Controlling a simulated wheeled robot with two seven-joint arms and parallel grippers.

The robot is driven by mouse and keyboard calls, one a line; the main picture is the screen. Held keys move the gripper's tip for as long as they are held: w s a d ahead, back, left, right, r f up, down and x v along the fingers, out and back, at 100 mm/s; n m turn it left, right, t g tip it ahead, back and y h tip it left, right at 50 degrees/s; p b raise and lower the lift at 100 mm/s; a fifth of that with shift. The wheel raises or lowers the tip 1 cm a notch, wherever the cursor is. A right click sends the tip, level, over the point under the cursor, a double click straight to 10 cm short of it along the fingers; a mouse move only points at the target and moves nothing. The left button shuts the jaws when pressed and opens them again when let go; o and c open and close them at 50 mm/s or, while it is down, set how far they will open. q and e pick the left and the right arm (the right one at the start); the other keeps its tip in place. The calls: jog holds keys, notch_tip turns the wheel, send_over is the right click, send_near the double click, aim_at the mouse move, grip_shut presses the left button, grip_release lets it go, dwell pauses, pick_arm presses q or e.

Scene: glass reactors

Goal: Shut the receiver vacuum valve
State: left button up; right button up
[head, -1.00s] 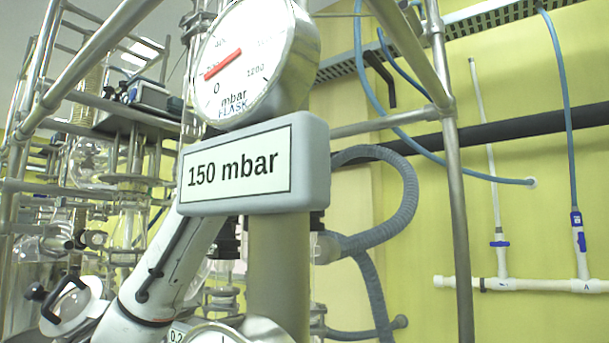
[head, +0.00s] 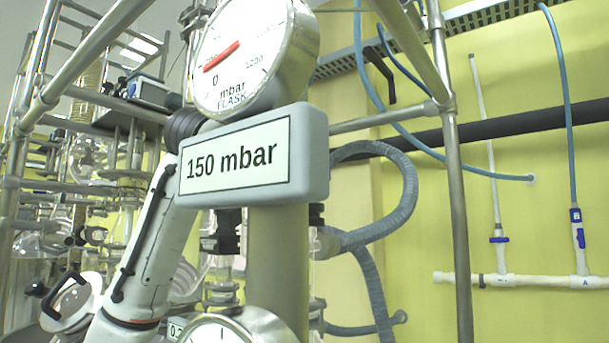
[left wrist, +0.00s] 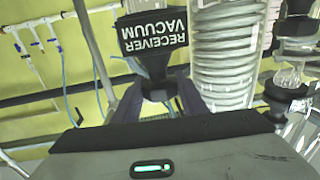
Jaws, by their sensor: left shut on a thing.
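The receiver vacuum valve shows in the left wrist view as a black label plate (left wrist: 153,36) reading RECEIVER VACUUM, upside down in the picture. A dark tapered piece, its handle (left wrist: 150,66), runs from the plate down to between my fingers. My left gripper (left wrist: 158,96) is shut on this handle; the exact contact is partly hidden by the dark gripper body. In the head view my white left arm rises behind the gauge panel, which hides the gripper and the valve. My right gripper is in neither view.
A round FLASK gauge (head: 252,58) and a 150 mbar display (head: 238,158) stand close in front on a post. A second gauge (head: 232,328) is at the bottom. Metal frame tubes, grey hoses (head: 402,205) and glassware surround the arm. A coiled glass condenser (left wrist: 222,55) is beside the gripper.

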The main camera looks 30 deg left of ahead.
pick_arm(q)
jog(key=m+g+h, duration=0.1)
jog(key=m+h, duration=0.2)
jog(key=h, duration=0.2)
jog(key=shift+m, duration=0.3)
jog(key=m+g+h, duration=0.1)
jog(key=m+h, duration=0.1)
jog(key=h, duration=0.1)
jog(key=m+g+h, duration=0.2)
jog(key=h, duration=0.1)
jog(key=shift+r, duration=0.1)
jog(key=shift+m+g+h, duration=0.4)
jog(key=o, duration=0.8)
jog(key=shift+s, duration=0.1)
jog(key=b+v, duration=0.2)
jog(key=v, duration=0.8)
jog(key=shift+s, duration=0.1)
